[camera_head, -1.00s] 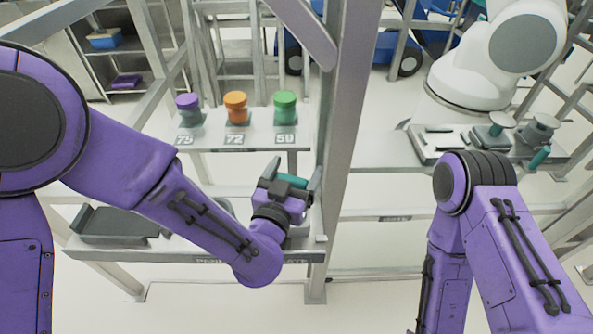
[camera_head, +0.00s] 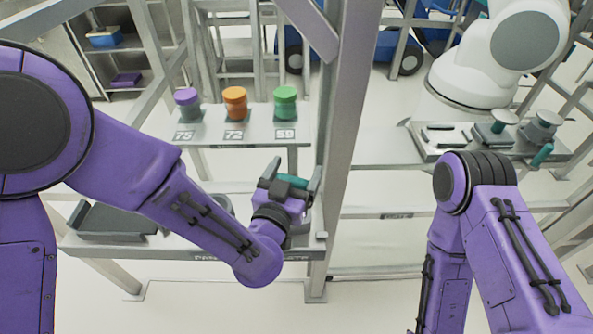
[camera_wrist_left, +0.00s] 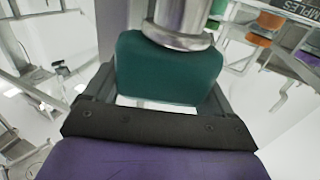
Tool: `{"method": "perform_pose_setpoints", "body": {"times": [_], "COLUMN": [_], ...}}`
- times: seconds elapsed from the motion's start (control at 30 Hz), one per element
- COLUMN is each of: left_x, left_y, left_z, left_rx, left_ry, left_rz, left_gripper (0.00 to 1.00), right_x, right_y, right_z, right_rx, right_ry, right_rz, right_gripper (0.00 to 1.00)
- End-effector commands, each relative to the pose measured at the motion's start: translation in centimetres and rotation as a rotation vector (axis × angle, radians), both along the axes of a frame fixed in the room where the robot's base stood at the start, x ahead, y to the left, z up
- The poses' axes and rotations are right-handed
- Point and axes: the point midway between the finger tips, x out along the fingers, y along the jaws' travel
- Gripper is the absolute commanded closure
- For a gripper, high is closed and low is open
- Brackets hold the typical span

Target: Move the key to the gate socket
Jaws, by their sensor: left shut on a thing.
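The key (camera_wrist_left: 168,70) shows in the left wrist view as a teal block handle with a grey metal cylinder at its top. In the head view its teal part (camera_head: 291,181) shows between the jaws. My left gripper (camera_head: 291,184) is shut on this handle, above the right end of the lower shelf and close to the grey upright post. I cannot make out the gate socket for certain. A round grey part (camera_head: 226,204) on the lower shelf is mostly hidden behind my left forearm. My right arm is at the right, but its gripper is out of view.
The grey post (camera_head: 343,130) stands just right of my left gripper. A shelf (camera_head: 260,133) behind carries purple, orange and green knobs marked 75, 72 and 59. A dark tray (camera_head: 112,221) lies on the lower shelf (camera_head: 170,248). A right-hand bench (camera_head: 375,150) holds teal-handled parts.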

Motion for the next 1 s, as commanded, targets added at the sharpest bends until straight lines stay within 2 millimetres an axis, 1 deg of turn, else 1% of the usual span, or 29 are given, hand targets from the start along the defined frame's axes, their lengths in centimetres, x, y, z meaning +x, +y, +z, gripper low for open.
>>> {"method": "perform_pose_setpoints", "body": {"times": [0.1, 0.57, 1.0], "left_x": [0.0, 0.0, 0.0], "left_y": [0.0, 0.0, 0.0], "left_z": [-0.4, -0.4, -1.5], "left_rx": [0.0, 0.0, 0.0], "left_ry": [-0.001, -0.001, -0.001], "left_rz": [0.0, 0.0, 0.0], "left_gripper": [0.74, 0.74, 0.74], "right_x": [0.0, 0.0, 0.0], "right_y": [0.0, 0.0, 0.0], "right_z": [-0.4, -0.4, -1.4], "right_rx": [0.0, 0.0, 0.0], "right_ry": [0.0, 0.0, 0.0], "right_rz": [0.0, 0.0, 0.0], "right_gripper": [0.57, 0.57, 0.57]}}
